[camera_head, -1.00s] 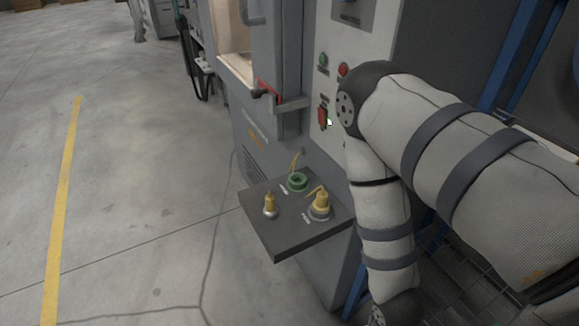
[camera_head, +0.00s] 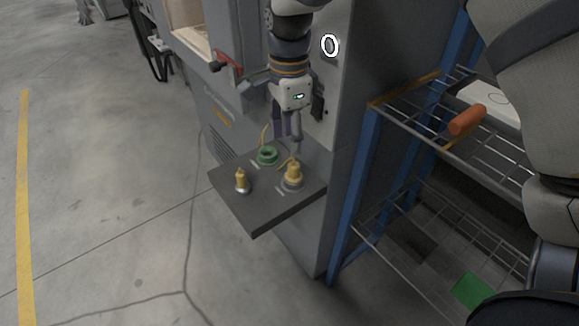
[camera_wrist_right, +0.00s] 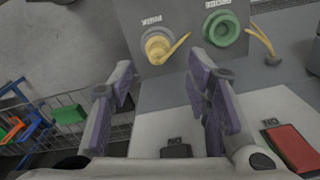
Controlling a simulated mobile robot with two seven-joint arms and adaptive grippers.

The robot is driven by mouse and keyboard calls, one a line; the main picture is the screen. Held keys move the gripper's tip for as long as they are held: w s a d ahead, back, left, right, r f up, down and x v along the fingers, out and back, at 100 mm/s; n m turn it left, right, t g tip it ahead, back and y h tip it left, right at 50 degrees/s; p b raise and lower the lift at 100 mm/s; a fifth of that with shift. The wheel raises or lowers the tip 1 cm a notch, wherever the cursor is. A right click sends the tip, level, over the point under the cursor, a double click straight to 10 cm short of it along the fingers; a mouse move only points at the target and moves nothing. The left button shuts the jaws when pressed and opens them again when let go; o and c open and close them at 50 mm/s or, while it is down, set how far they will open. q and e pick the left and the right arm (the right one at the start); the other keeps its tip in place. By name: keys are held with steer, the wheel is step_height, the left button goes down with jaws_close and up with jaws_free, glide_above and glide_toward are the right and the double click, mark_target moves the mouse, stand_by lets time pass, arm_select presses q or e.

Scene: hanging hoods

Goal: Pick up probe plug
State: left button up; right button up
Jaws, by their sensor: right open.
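The yellow probe plug (camera_head: 293,171) sits upright in a grey round socket on the right of the dark shelf (camera_head: 258,214). It also shows in the right wrist view (camera_wrist_right: 157,46), ahead of the fingers. A green ring socket (camera_head: 267,156) is beside it, and it also shows in the wrist view (camera_wrist_right: 221,29), with a label that seems to read PROBE. My right gripper (camera_head: 288,133) points down above the back of the shelf. Its purple-padded fingers (camera_wrist_right: 163,82) are open and empty, apart from the plug. My left gripper is out of view.
A smaller yellow piece on a silver base (camera_head: 241,182) stands at the shelf's left. A yellow cable (camera_head: 264,135) rises behind the green socket. The grey cabinet panel is close behind my gripper. A blue-framed wire rack (camera_head: 363,190) stands at right. The floor at left is clear.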

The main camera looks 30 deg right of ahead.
mark_target(293, 164)
steer(key=f, duration=0.9)
steer(key=shift+s+d, duration=0.25)
steer(key=shift+d, duration=0.15)
steer(key=shift+r, duration=0.1)
steer(key=shift+c, duration=0.5)
jaws_close()
